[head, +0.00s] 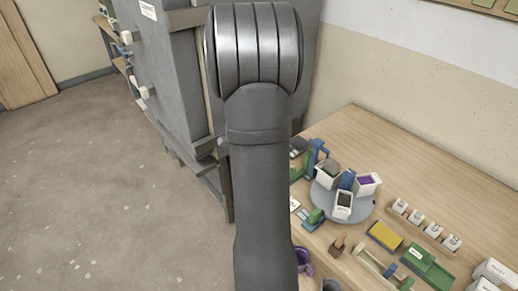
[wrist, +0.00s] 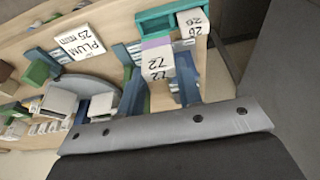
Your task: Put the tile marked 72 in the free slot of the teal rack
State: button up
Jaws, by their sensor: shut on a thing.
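In the wrist view, my gripper (wrist: 158,68) has its blue fingers on either side of a pale tile marked 72 (wrist: 157,66), which has a purple edge. The gripper is shut on this tile. Just beyond it is the teal rack (wrist: 154,23). A white tile marked 26 (wrist: 192,23) is at the rack's right end; the rack's left part looks empty. The held tile overlaps the rack's near side in the picture, and I cannot tell whether they touch. In the head view, my arm hides much of this area.
A grey turntable (head: 325,210) carries several white glaze buckets. Bare table lies behind the turntable.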

jog(key=shift+f, duration=2.75)
jog(key=shift+f, duration=0.25)
jog(key=o, duration=1)
jog(key=shift+o, duration=0.2)
jog(key=shift+r, duration=3.45)
jog(key=shift+f, duration=2.7)
